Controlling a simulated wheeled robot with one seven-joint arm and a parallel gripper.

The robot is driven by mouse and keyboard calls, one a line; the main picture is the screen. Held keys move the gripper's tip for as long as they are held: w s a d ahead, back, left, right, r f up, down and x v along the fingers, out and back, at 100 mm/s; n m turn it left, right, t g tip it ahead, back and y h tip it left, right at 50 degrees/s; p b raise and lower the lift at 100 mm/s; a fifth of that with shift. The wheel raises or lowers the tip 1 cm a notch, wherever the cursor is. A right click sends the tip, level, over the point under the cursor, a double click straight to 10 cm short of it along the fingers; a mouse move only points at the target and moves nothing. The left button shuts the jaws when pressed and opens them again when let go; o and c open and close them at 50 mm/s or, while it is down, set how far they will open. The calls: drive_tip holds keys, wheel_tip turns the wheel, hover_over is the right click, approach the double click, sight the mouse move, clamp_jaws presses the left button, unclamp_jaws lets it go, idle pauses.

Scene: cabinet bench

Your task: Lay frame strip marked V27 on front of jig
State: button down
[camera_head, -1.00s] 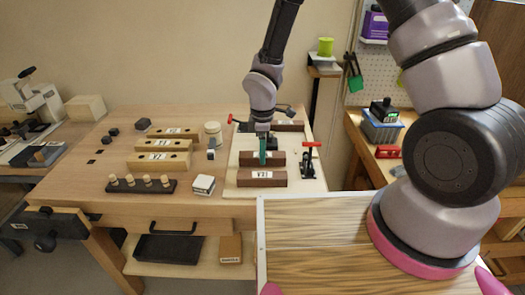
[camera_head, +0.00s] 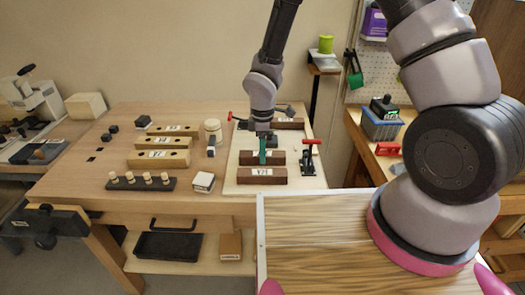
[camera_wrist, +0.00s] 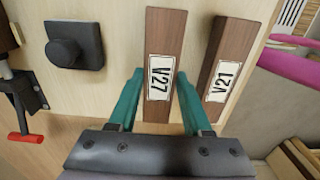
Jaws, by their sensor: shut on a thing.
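The frame strip marked V27 (camera_wrist: 160,75) is a dark brown bar with a white label. It shows between the two teal fingers of my gripper (camera_wrist: 160,77) in the wrist view. In the head view my gripper (camera_head: 262,158) points down and is shut on this strip (camera_head: 278,157), low over the pale jig board (camera_head: 311,182). The strip marked V21 (camera_wrist: 225,70) lies beside it, apart and roughly parallel. In the head view V21 (camera_head: 277,180) is the nearer of the two. Whether V27 touches the board is hard to tell.
A red-handled clamp (camera_head: 309,157) stands at the jig's right. Another brown strip (camera_head: 290,123) lies at the back. Wooden blocks (camera_head: 160,159), a peg rack (camera_head: 140,184) and a small white box (camera_head: 203,183) sit on the bench to the left.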

drive_tip(key=shift+f, duration=0.3)
drive_tip(key=shift+c, duration=1.3)
unclamp_jaws()
drive_tip(key=shift+o, duration=0.3)
drive_tip(key=shift+o, duration=0.5)
drive_tip(key=shift+r, duration=3.55)
